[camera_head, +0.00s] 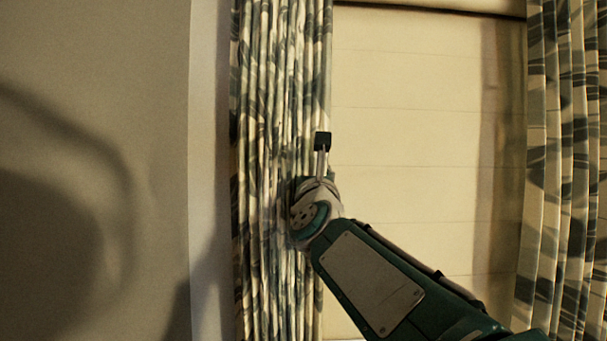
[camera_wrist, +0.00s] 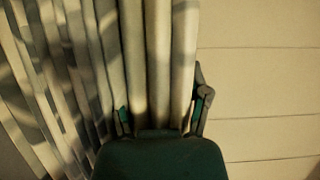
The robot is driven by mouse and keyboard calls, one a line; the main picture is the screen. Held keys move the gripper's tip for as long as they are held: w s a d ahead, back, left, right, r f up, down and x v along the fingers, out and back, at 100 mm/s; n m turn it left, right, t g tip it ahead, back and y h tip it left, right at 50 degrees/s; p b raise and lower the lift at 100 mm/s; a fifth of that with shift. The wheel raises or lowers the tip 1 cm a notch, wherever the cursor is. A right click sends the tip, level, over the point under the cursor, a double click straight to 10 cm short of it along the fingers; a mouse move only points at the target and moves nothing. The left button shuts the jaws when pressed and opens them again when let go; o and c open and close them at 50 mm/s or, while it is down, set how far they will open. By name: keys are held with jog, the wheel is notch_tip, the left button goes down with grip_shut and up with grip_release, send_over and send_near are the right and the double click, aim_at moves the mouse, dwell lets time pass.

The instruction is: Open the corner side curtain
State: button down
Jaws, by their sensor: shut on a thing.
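The corner side curtain (camera_head: 268,80) hangs at the left of the window in the head view, its patterned folds bunched into a narrow strip beside the wall. My gripper is at its right part, about halfway up the picture; my wrist hides the fingertips in the head view. In the wrist view my gripper (camera_wrist: 160,118) has one finger on each side of several curtain folds (camera_wrist: 158,60) and is shut on them. The fingertips are partly hidden by the cloth and the dark palm.
A pale blind (camera_head: 420,120) with horizontal seams covers the window to the right of the curtain. A second patterned curtain (camera_head: 565,150) hangs at the far right. A plain wall (camera_head: 100,120) stands close on the left.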

jog(key=shift+s+d+r, duration=0.1)
jog(key=shift+d+r, duration=0.15)
jog(key=shift+d, duration=0.55)
jog(key=shift+c, duration=0.6)
grip_release()
jog(key=shift+a, duration=0.2)
jog(key=shift+o, duration=0.4)
jog(key=shift+a+f, duration=0.2)
jog(key=shift+a, duration=0.6)
jog(key=shift+d, duration=0.4)
jog(key=v, duration=1.1)
jog(key=shift+s+a+f, duration=0.25)
jog(key=shift+a+f, duration=0.05)
jog(key=shift+f, duration=0.05)
jog(key=shift+a, duration=0.1)
